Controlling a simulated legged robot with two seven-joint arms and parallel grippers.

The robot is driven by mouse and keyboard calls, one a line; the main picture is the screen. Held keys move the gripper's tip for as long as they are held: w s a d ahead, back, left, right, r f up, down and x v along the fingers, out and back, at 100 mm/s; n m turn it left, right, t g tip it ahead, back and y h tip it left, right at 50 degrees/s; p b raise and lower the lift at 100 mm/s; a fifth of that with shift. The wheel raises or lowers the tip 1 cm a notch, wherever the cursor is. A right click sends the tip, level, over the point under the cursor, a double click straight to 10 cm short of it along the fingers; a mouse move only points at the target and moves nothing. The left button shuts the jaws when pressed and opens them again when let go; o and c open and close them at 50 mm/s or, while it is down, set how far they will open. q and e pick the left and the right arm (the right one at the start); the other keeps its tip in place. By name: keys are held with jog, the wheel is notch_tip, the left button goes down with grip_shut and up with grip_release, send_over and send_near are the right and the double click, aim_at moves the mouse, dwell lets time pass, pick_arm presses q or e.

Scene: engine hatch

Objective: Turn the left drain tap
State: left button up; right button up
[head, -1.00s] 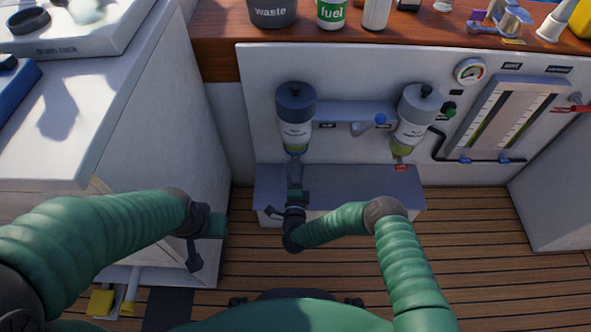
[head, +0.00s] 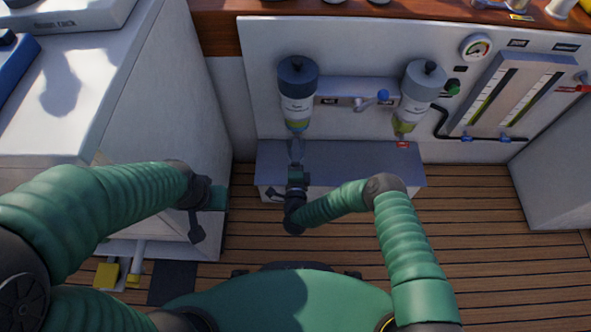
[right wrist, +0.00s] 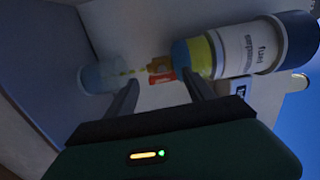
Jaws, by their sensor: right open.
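The left filter (head: 297,98) hangs upright on the white panel, with a dark cap, white label and yellow-green bowl. Its lower end shows in the right wrist view (right wrist: 228,50), lying sideways there. The orange-red drain tap (right wrist: 160,70) is below the bowl, just beyond and between my right fingertips. My right gripper (head: 296,146) is under the left filter with its jaws apart and empty; its fingers also show in the wrist view (right wrist: 160,80). In the head view the gripper hides the tap. My left gripper (head: 202,208) is by the white cabinet; its jaws are unclear.
A clear jar (right wrist: 104,75) with a yellow streak is beyond the tap. A blue-knobbed lever (head: 382,95) is between the filters. A grey ledge (head: 375,160) runs below them.

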jog(key=s+p, duration=0.5)
jog(key=s, duration=1)
